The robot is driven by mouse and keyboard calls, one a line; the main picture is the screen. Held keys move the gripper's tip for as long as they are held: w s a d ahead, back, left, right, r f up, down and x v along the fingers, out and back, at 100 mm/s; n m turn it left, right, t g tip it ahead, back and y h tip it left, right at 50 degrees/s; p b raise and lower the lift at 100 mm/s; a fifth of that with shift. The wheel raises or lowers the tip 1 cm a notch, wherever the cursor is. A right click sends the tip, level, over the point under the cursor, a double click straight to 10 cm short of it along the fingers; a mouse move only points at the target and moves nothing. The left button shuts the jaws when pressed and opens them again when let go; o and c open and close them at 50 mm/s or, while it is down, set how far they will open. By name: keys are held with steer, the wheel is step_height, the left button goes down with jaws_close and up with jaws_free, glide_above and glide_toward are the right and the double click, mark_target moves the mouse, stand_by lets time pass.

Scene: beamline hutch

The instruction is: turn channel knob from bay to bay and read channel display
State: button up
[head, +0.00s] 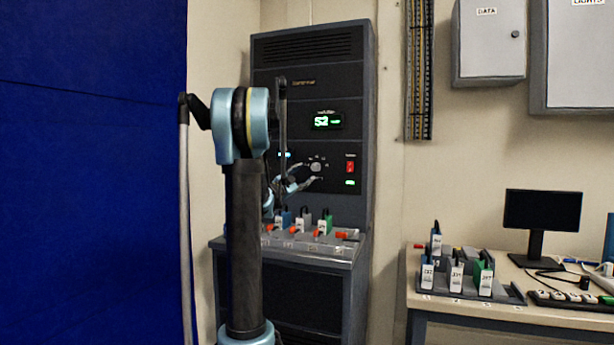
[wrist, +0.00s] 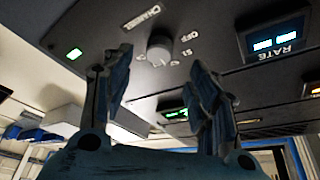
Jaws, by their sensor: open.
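The channel knob (head: 316,167) is a round grey knob on the dark cabinet's panel. In the wrist view the knob (wrist: 160,48) shows beyond and between my fingertips, with CHANNEL lettering beside it and small position marks around it. My gripper (head: 309,176) is open at the knob, one finger to each side; I cannot tell whether they touch it. The channel display (head: 326,121) above glows green and seems to read S2, with smaller text too small to read. On the shelf below, the bays hold blue (head: 283,219), grey (head: 304,220) and green (head: 325,222) labelled modules.
A red switch (head: 350,165) and green light (head: 350,183) sit right of the knob. A lit RATE display (wrist: 275,42) is nearby. Orange-red handles (head: 341,235) line the shelf. A desk at right carries a module rack (head: 470,291) and monitor (head: 542,211).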

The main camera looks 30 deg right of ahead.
steer(key=shift+v, duration=2.05)
steer(key=w+a+r+n+t+y, duration=0.1)
steer(key=w+a+n+t+y, duration=0.2)
steer(key=a+n+t+y, duration=0.45)
steer(key=s+a+f+n+y, duration=0.2)
steer(key=a+f+n+y, duration=0.15)
steer(key=a, duration=0.45)
steer(key=s+a+f+n+y, duration=0.1)
steer(key=a+f+n+y, duration=0.25)
steer(key=a, duration=0.55)
steer(key=s+a+f+n+y, duration=0.2)
steer(key=a+f+n+y, duration=0.15)
steer(key=a, duration=0.45)
steer(key=s+a+f+n+g+y, duration=0.3)
steer(key=s+a+f+g, duration=0.1)
steer(key=s+a+f, duration=0.4)
steer(key=s+f+g, duration=0.3)
steer(key=s+f, duration=0.3)
steer(key=s, duration=0.3)
steer(key=s+f+n+g+h, duration=0.1)
steer(key=s+f+g, duration=0.2)
steer(key=s+f, duration=0.3)
steer(key=s+f+g, duration=0.4)
steer(key=s+f, duration=0.3)
steer(key=s, duration=0.5)
steer(key=shift+s+n+h, duration=0.3)
steer(key=shift+s+n, duration=0.05)
steer(key=shift+n, duration=0.05)
